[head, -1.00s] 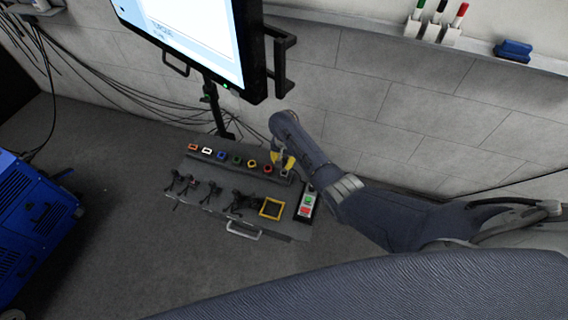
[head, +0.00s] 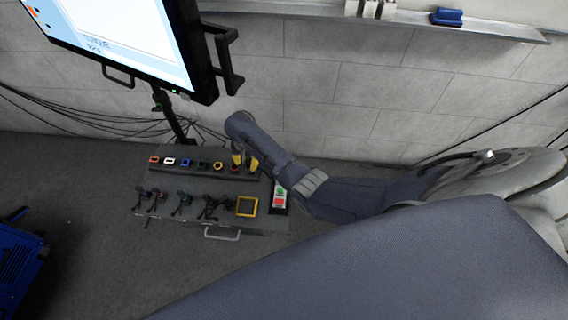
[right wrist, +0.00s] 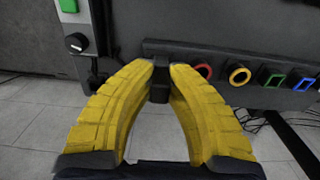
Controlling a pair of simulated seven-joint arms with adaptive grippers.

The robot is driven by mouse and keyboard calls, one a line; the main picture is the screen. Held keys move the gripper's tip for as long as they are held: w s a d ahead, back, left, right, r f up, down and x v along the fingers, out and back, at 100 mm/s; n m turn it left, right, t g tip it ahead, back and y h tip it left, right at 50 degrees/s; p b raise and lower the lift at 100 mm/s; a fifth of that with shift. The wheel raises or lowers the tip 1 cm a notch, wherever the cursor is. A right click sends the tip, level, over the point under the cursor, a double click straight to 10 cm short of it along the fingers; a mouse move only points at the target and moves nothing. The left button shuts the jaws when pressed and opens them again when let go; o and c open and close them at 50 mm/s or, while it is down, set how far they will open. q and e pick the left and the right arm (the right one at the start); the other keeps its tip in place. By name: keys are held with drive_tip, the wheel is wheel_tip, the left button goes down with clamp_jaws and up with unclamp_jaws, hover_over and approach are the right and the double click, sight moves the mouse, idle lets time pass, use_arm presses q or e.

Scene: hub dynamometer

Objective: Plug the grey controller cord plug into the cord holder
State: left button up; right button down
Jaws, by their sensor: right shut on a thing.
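The cord holder (head: 195,175) is a raised dark grey box with a row of coloured ring sockets, standing on a dark case. My right gripper (head: 245,163) has yellow fingers and is at the right end of that row in the head view. In the right wrist view its fingertips (right wrist: 160,72) are closed on a small dark grey block, the grey controller cord plug (right wrist: 159,92), right in front of the holder's face (right wrist: 232,58). The fingers partly hide the plug. I cannot tell whether it touches or enters a socket. My left gripper is not in view.
Several black cords (head: 180,203) lie on the front of the case, beside a yellow square frame (head: 247,206). A box with green and red buttons (head: 280,197) stands to the right. A screen (head: 125,40) hangs behind. A blue machine (head: 20,262) is at left.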

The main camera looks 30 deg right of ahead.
drive_tip(key=shift+s+a, duration=0.8)
drive_tip(key=shift+s, duration=0.35)
drive_tip(key=shift+s+a, duration=0.75)
drive_tip(key=shift+s, duration=0.35)
drive_tip(key=shift+s+d, duration=0.1)
drive_tip(key=shift+d, duration=0.05)
drive_tip(key=shift+s+d, duration=1.25)
drive_tip(key=shift+d, duration=0.5)
drive_tip(key=shift+s+d, duration=1.2)
drive_tip(key=shift+d, duration=0.6)
drive_tip(key=shift+s+d, duration=1.25)
drive_tip(key=shift+d, duration=0.5)
drive_tip(key=w+d, duration=0.8)
drive_tip(key=w, duration=0.4)
drive_tip(key=shift+w+d, duration=0.2)
drive_tip(key=shift+d, duration=0.2)
